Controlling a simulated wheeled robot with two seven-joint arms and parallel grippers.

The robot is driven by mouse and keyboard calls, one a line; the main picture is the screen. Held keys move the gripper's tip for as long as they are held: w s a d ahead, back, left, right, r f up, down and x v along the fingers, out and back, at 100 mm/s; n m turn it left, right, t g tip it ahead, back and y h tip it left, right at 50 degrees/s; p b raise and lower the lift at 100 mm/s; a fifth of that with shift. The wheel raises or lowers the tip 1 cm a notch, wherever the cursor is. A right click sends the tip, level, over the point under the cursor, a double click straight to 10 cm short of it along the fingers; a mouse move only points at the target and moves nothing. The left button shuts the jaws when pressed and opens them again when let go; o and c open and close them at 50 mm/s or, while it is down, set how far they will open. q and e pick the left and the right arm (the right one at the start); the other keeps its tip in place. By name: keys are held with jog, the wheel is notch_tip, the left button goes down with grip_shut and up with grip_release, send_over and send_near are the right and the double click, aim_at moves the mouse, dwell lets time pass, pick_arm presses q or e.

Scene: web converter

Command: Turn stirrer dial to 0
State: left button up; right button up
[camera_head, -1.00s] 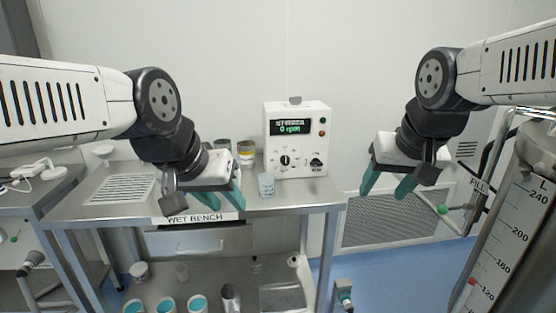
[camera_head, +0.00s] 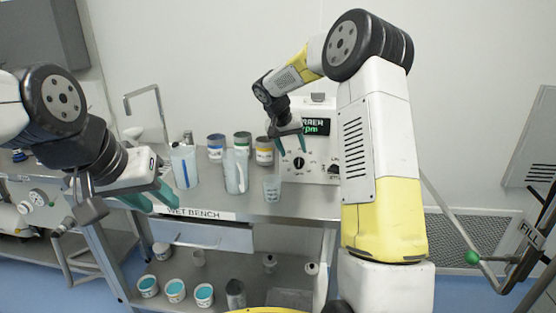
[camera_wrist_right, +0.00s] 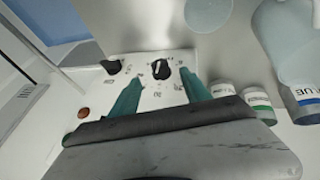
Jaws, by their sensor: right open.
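The white stirrer box (camera_head: 318,98) stands on the wet bench, partly hidden by my right arm. Its display (camera_head: 316,127) shows green text, with the left part of it covered. The black dial with marks around it (camera_head: 299,162) is on the box front; it also shows in the right wrist view (camera_wrist_right: 160,69), just beyond and between the fingertips. A second black knob (camera_wrist_right: 110,67) sits beside it. My right gripper (camera_head: 291,149) is open in front of the panel, with teal fingers (camera_wrist_right: 163,86) apart and empty. My left gripper (camera_head: 150,200) is open and empty left of the bench front.
A clear beaker (camera_head: 272,188), a pitcher (camera_head: 235,172) and a blue-marked vessel (camera_head: 185,167) stand left of the dial. Several labelled jars (camera_head: 264,151) stand behind them. A red button (camera_wrist_right: 83,112) is on the panel. A grey pipe frame (camera_head: 450,218) is at the right.

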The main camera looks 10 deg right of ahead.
aim_at(298, 162)
jog(key=x, duration=0.7)
jog(key=shift+d+f, duration=0.1)
jog(key=shift+f, duration=0.25)
grip_shut()
